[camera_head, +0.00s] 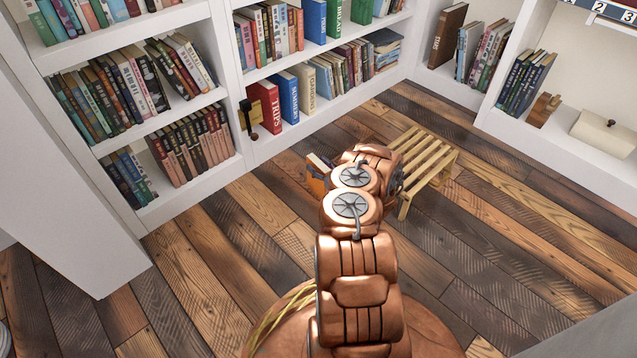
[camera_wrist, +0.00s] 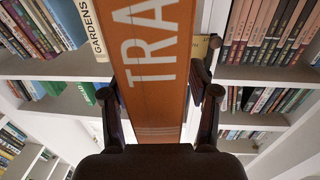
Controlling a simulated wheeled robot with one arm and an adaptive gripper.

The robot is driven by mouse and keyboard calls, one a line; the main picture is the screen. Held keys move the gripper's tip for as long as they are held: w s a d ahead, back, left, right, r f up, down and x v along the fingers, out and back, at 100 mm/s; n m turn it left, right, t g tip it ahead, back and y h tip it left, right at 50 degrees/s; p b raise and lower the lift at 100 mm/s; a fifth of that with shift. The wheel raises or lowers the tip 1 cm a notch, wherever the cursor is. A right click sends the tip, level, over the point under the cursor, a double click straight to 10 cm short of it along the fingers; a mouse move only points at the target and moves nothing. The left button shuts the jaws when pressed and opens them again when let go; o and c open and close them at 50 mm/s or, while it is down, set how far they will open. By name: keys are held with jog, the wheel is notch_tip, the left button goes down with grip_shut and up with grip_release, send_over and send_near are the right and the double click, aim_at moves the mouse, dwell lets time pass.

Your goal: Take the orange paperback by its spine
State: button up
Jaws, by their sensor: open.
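The orange paperback (camera_wrist: 158,60) fills the middle of the wrist view, with large pale letters "TRA" along its orange face. In the head view an orange patch of it (camera_head: 317,186) shows just left of my arm's far end; the rest is hidden behind the arm. My gripper (camera_wrist: 155,97) is open, with one dark finger on each side of the book. The fingers are close to the book's edges; I cannot tell whether they touch it. In the head view my gripper is mostly hidden by the copper arm.
A slatted wooden bench (camera_head: 424,158) stands just right of my arm's end. White bookshelves (camera_head: 240,150) full of books line the back and left, with a red book (camera_head: 264,106) on the lower shelf. The plank floor (camera_head: 510,250) is clear to the right.

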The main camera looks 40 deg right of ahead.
jog(key=shift+w+r, duration=0.1)
grip_shut()
dwell(0.5)
